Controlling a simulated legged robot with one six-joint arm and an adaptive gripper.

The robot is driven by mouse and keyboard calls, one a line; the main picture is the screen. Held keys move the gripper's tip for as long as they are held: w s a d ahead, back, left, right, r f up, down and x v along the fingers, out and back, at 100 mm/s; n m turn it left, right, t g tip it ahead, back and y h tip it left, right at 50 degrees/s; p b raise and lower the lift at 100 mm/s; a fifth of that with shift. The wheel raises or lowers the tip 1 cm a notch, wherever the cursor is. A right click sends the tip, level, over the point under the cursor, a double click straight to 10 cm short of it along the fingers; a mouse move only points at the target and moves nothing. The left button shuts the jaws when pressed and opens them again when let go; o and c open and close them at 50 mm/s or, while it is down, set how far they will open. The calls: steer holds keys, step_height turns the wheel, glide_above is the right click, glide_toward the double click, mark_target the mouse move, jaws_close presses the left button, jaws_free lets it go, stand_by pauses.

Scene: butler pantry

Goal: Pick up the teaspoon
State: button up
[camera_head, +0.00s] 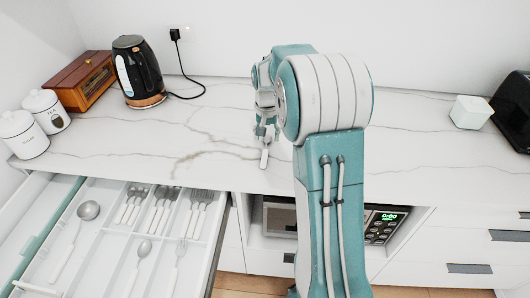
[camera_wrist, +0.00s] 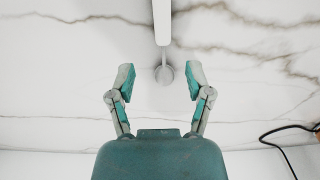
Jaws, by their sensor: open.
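The teaspoon (camera_wrist: 162,25) has a white handle and a small grey bowl. In the wrist view its bowl lies between my fingers and its handle runs to the top edge. In the head view its white handle (camera_head: 264,158) shows on the marble counter near the front edge; its bowl is hidden by my gripper. My gripper (camera_wrist: 160,78) is open, one finger on each side of the bowl, with a clear gap on both sides. In the head view my gripper (camera_head: 265,132) points down over the spoon. Its exact height above the counter is hard to tell.
An open drawer (camera_head: 225,235) with several utensils juts out at front left. A black kettle (camera_head: 138,70), wooden box (camera_head: 83,82) and white canisters (camera_head: 46,110) stand at back left. A white cube (camera_head: 471,112) and black appliance (camera_head: 515,110) stand right. The counter around the spoon is clear.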

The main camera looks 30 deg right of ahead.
mark_target(265, 151)
steer(key=f, duration=0.5)
steer(key=shift+s+a+f, duration=0.1)
steer(key=shift+a, duration=0.25)
jaws_close()
